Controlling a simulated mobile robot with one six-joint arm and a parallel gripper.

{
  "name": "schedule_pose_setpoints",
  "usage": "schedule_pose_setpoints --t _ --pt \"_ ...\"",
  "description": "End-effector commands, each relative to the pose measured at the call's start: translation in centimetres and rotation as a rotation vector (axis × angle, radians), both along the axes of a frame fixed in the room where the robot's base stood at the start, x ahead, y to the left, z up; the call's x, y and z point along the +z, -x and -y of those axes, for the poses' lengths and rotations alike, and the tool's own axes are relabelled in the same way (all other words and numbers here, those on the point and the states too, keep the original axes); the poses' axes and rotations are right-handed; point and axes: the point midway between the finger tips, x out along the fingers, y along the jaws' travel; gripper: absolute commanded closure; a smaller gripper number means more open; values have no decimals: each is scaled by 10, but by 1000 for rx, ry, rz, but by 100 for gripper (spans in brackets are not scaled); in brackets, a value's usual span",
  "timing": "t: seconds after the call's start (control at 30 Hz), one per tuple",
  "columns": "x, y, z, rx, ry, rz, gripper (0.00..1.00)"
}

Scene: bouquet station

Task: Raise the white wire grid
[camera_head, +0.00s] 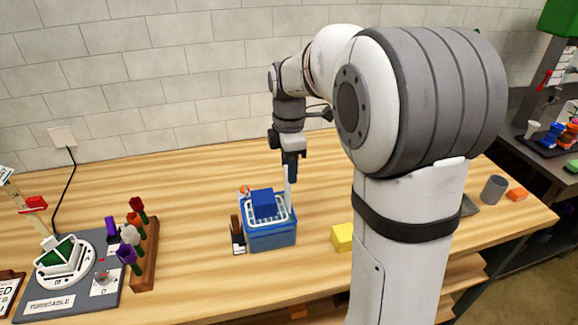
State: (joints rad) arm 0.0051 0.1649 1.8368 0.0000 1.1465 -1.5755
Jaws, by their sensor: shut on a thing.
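The white wire grid (254,218) lies over the top of a blue box-shaped container (270,236) on the wooden table. A blue block (263,203) sits on or in the middle of the grid. A thin white upright piece rises at the grid's right side. My gripper (289,178) points down at the top of this upright and is shut on it. The fingertips are small here, and the exact contact is hard to see. I cannot tell whether the grid is clear of the container's rim.
A dark holder with an orange-tipped thing (238,232) stands left of the container. A yellow block (342,237) lies to its right. A wooden rack with flowers (145,255) and a turntable (65,262) are at left. The table behind is clear.

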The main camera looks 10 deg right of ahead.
Motion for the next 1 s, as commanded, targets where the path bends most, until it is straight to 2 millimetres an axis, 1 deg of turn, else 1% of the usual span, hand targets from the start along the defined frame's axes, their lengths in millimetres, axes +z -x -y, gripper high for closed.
schedule_pose_setpoints --t 0.03,0.07,0.3,0.33,0.53,0.67,1.0 --pt "6 -2 0 0 0 14 97" --pt "6 -3 0 0 0 15 56" --pt "5 -2 0 0 0 11 36" --pt "5 -2 0 0 0 10 35" --pt "4 -2 0 0 0 9 35" --pt "11 -2 0 0 0 11 35" --pt "66 -3 0 0 0 12 35"
